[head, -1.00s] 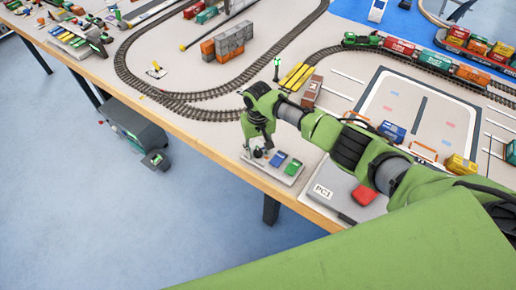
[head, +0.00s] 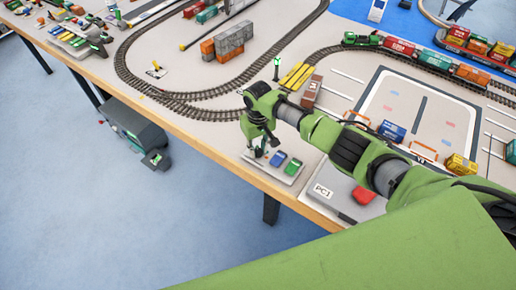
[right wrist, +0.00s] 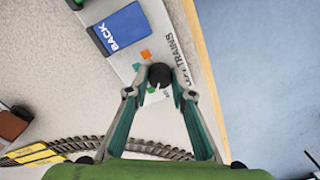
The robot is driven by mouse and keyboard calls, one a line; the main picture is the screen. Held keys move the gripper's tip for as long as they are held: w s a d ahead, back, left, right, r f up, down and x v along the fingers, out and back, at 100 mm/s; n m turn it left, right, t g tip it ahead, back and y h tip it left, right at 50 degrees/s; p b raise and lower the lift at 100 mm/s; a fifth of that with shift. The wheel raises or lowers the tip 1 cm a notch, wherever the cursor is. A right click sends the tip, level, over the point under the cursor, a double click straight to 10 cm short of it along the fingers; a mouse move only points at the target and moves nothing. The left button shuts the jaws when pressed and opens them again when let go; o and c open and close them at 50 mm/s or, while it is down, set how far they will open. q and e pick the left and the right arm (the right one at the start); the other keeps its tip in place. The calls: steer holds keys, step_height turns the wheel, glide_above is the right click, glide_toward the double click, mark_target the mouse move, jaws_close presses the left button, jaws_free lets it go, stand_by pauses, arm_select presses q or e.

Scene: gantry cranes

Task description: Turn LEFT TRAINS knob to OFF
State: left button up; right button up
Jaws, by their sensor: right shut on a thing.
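The black LEFT TRAINS knob (right wrist: 159,75) sits on a light grey panel (right wrist: 143,40) at the table edge. In the right wrist view, it is between the fingertips of my right gripper (right wrist: 158,92), which is shut on it. A small pale mark shows on the knob's lower side. The word TRAINS is readable beside it; the lettering nearer the finger is partly covered. In the head view, my right gripper (head: 262,146) reaches down onto the left end of the panel and mostly hides the knob. My left gripper is not in view.
A blue BACK button (right wrist: 121,27) and a green button (head: 293,167) share the panel. A red button (head: 364,195) is on the PC1 box to the right. Train tracks (head: 200,105) curve behind. The wooden table edge (head: 225,167) runs close in front.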

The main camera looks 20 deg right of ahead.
mark_target(258, 151)
steer(key=n, duration=0.5)
steer(key=shift+n, duration=0.4)
stand_by(0.3)
steer(key=o, duration=1.1)
steer(key=shift+r, duration=0.15)
step_height(258, 151, up, 12)
steer(key=shift+f, duration=0.2)
